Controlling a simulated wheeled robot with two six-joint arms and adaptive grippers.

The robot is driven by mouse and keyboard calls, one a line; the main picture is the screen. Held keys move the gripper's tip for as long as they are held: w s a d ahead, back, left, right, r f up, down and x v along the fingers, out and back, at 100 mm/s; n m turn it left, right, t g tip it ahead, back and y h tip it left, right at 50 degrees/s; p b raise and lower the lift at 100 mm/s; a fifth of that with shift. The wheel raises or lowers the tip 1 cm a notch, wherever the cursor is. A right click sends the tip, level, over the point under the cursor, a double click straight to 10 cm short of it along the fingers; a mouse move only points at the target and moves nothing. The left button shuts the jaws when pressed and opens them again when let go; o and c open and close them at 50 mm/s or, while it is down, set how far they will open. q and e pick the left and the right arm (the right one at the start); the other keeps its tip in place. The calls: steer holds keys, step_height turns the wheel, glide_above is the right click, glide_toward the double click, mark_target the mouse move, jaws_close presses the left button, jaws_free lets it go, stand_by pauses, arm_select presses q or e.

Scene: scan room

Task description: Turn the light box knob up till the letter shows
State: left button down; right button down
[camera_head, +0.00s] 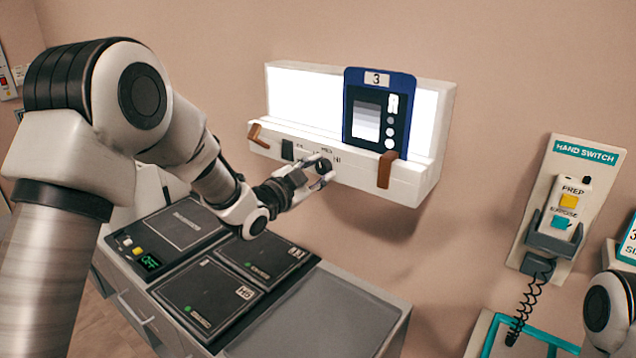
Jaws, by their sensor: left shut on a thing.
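The light box (432,112) is a white wall unit with a brightly lit panel. A blue plate (398,82) marked 3 stands in front of the panel, with a dark-framed window of grey bands (367,122). Small marks run down its right side; I cannot make out a letter. My left gripper (322,174) reaches in from the left and is shut on the dark knob (323,165) at the box's front ledge. The fingers hide part of the knob and its scale; "HI" shows to its right. Only part of my right arm shows at the lower right; its gripper is out of view.
Brown clips (386,169) sit on the box's ledge, and a dark switch (287,150) is left of the knob. Below stands a cabinet (375,318) with dark plates and a green display reading OFF. A hand switch (565,205) with a coiled cord hangs at right.

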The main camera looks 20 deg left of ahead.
arm_select(q)
steer(key=shift+m+b, duration=0.5)
steer(key=shift+m, duration=0.1)
steer(key=c, duration=0.8)
jaws_free()
steer(key=shift+o, duration=0.2)
steer(key=shift+s, duration=0.1)
steer(key=v, duration=1.1)
steer(key=shift+s, duration=0.4)
